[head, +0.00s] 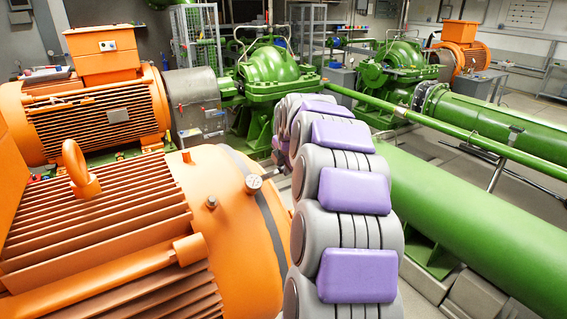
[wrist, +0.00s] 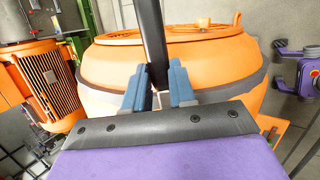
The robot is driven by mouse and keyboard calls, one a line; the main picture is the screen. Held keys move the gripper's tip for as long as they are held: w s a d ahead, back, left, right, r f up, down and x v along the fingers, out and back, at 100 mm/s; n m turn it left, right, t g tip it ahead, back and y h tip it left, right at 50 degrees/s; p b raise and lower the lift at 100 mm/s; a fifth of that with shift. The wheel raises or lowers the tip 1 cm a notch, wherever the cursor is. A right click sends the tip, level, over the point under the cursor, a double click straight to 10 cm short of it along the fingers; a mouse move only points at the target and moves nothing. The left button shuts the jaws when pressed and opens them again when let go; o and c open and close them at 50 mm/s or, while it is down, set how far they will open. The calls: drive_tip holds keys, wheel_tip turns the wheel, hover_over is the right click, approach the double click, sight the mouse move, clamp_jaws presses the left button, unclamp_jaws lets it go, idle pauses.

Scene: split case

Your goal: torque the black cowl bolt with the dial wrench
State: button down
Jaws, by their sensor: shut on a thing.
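My gripper (wrist: 160,88) shows its two blue-grey fingers in the wrist view, shut on a long black bar (wrist: 152,40), which looks like the dial wrench's handle. The bar runs up out of the picture, so its far end is hidden there. Behind it is the large orange casing (wrist: 115,65) with a dark band. In the head view the gripper is hidden. Small dark studs (head: 212,202) stand on the casing; I cannot tell which is the black cowl bolt.
The near orange motor (head: 100,235) has a lifting eye (head: 80,170) on top. A thick green pipe (head: 450,215) runs along the right. Another orange motor (head: 95,105) and a green pump (head: 268,65) stand behind. A strip of floor shows at the far right.

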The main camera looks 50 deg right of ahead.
drive_tip(key=shift+s+a, duration=0.1)
drive_tip(key=shift+s, duration=0.1)
drive_tip(key=v, duration=0.1)
drive_tip(key=p+v, duration=0.1)
drive_tip(key=v, duration=0.2)
drive_tip(key=shift+s+r, duration=0.3)
drive_tip(key=shift+r, duration=0.1)
idle(0.5)
drive_tip(key=shift+p, duration=0.35)
